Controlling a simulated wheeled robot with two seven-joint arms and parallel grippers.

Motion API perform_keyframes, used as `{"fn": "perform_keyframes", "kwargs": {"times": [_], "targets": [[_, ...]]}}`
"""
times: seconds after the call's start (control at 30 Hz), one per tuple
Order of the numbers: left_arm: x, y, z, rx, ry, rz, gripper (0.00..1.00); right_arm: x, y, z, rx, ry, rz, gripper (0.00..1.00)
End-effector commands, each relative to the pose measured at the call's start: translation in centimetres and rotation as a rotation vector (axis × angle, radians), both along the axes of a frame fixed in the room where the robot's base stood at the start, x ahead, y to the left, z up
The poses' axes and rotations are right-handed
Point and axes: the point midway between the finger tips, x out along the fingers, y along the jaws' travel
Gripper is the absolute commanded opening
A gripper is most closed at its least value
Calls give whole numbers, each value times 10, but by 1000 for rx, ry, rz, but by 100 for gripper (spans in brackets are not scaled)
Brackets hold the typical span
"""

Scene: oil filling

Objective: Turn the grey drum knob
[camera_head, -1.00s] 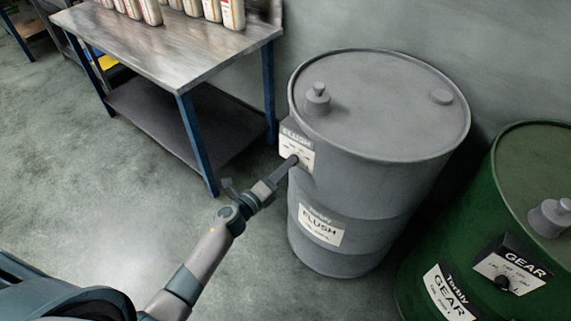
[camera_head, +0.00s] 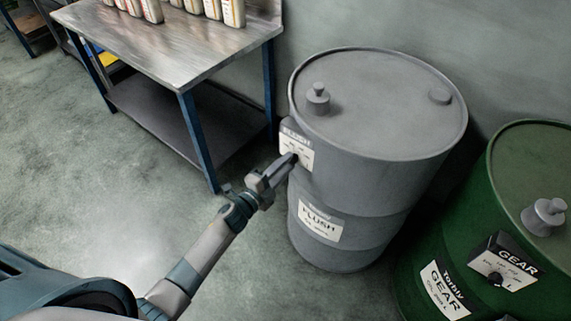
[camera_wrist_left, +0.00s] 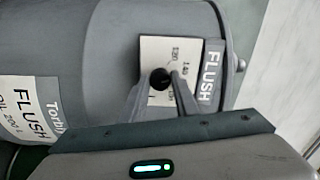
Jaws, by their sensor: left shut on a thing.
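The grey drum (camera_head: 380,110) stands upright against the wall, with a white FLUSH label (camera_head: 320,224) low on its side. A FLUSH control panel (camera_head: 302,146) with a white dial face sits on its upper left side. In the left wrist view the black round knob (camera_wrist_left: 160,79) is on the dial face (camera_wrist_left: 170,52). My left gripper (camera_head: 290,162) reaches the panel from the lower left; in the left wrist view its two fingers (camera_wrist_left: 161,88) are shut on the knob. The fingers hide part of the dial markings. My right gripper is not in view.
A green GEAR drum (camera_head: 520,180) with its own panel and black knob (camera_head: 495,279) stands at the right. A metal workbench (camera_head: 175,50) with several bottles (camera_head: 150,10) on top is at the upper left. Open floor (camera_head: 80,180) lies left of my arm.

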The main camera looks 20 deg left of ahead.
Motion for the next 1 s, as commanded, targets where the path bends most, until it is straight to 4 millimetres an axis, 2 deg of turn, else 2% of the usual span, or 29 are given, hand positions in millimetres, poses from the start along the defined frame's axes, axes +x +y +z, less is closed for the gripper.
{"fn": "perform_keyframes", "kwargs": {"times": [0.4, 0.43, 0.5, 0.83, 1.0], "targets": [[0, 1, -1, -7, 4, 2, 5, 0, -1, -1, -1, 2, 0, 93], [0, 1, -1, -6, 4, 2, 34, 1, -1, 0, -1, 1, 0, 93], [0, 1, -1, -6, 4, 2, 46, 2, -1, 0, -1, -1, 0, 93], [-1, 1, 0, -6, 3, 1, 46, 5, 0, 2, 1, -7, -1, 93], [-9, 4, -2, -6, 3, 1, 46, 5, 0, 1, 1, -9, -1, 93]]}}
